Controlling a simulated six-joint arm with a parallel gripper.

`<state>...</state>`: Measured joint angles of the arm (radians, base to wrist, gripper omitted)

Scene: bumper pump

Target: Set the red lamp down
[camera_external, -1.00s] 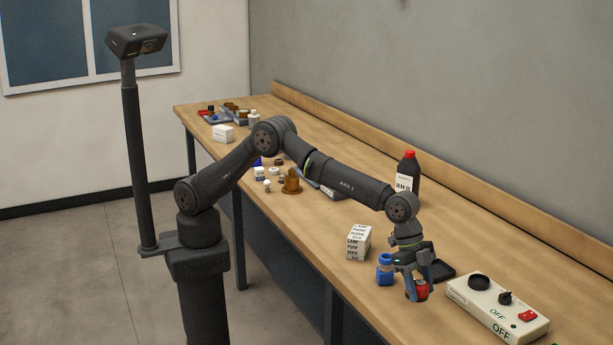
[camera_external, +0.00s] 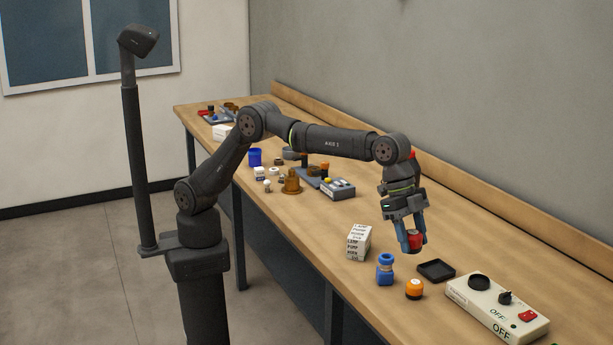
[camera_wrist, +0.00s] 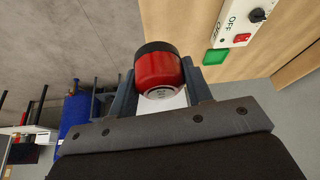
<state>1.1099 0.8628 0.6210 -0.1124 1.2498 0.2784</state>
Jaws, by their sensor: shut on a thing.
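The red lamp (camera_external: 416,239), a short red cylinder with a dark band, is held between the fingers of my gripper (camera_external: 412,243). In the wrist view the red lamp (camera_wrist: 159,73) sits between the two fingertips of my gripper (camera_wrist: 158,80), its pale end face toward the camera. In the external view the lamp appears above the bench, left of and behind the small black tray (camera_external: 436,271). The fingers are shut on it. An orange lamp-like piece (camera_external: 414,289) and a blue piece (camera_external: 385,269) stand on the bench below.
A control box (camera_external: 497,308) with "OFF" labels, a knob and a red switch is at the right. A labelled white box (camera_external: 358,242) stands left of the blue piece. Several small parts and a grey device (camera_external: 338,188) lie farther back. The black tray looks empty.

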